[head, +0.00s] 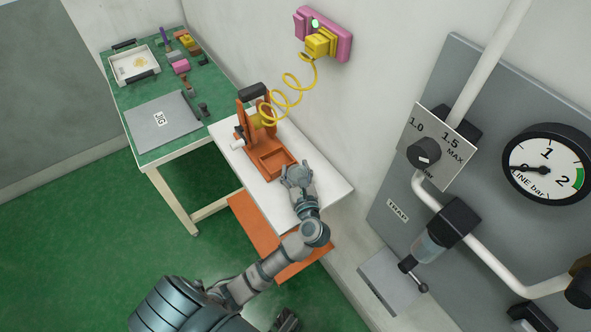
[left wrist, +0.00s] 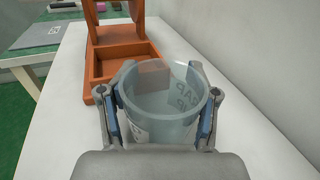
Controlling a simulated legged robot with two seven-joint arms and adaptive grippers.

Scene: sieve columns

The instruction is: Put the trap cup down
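The trap cup (left wrist: 165,105) is a clear, round, open-topped cup with lettering on its wall, in the left wrist view. My left gripper (left wrist: 162,112) is shut on it, with one blue-padded finger against each side. In the head view this gripper (head: 298,177) is over the white bench top (head: 325,190), just in front of the orange stand's tray. The cup is hard to make out there. Its bottom is hidden, so I cannot tell whether it touches the bench. A dark part at the bottom edge of the head view may be my right gripper (head: 285,321); its fingers are unclear.
The orange stand (head: 268,165) with a shallow tray is just beyond the cup. A coiled yellow hose (head: 287,92) runs from it to a pink wall box (head: 343,42). A green table (head: 135,92) stands beyond. A grey gauge panel (head: 400,180) is on the right. White bench surface is clear right of the cup.

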